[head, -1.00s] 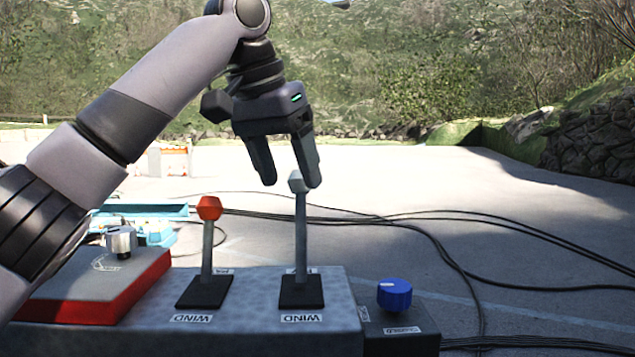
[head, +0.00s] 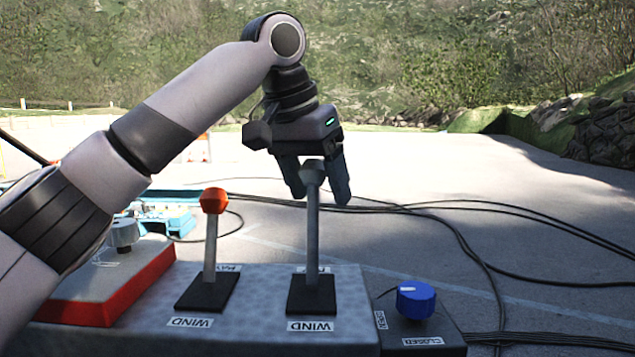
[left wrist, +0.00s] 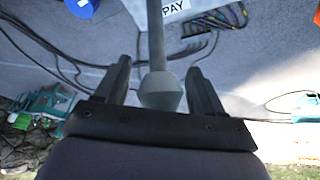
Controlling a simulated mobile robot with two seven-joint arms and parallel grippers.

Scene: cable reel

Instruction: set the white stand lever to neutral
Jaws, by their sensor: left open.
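The white stand lever has a pale grey-white knob (head: 312,176) on a grey rod, rising from a black base plate on the grey console (head: 255,318). It looks near upright from side to side; its tilt toward or away from me is hard to tell. My left gripper (head: 320,194) is open, pointing down with its fingers at knob height, just behind the knob in the head view. In the left wrist view the knob (left wrist: 160,90) lies between the two open fingers (left wrist: 158,68), with gaps on both sides. My right gripper is not in view.
A red-knobbed lever (head: 213,202) stands left of the white one. A blue dial (head: 416,300) sits on a dark box at right. A red box (head: 98,300) with a grey knob is at left. Black cables (head: 440,208) lie on the ground behind.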

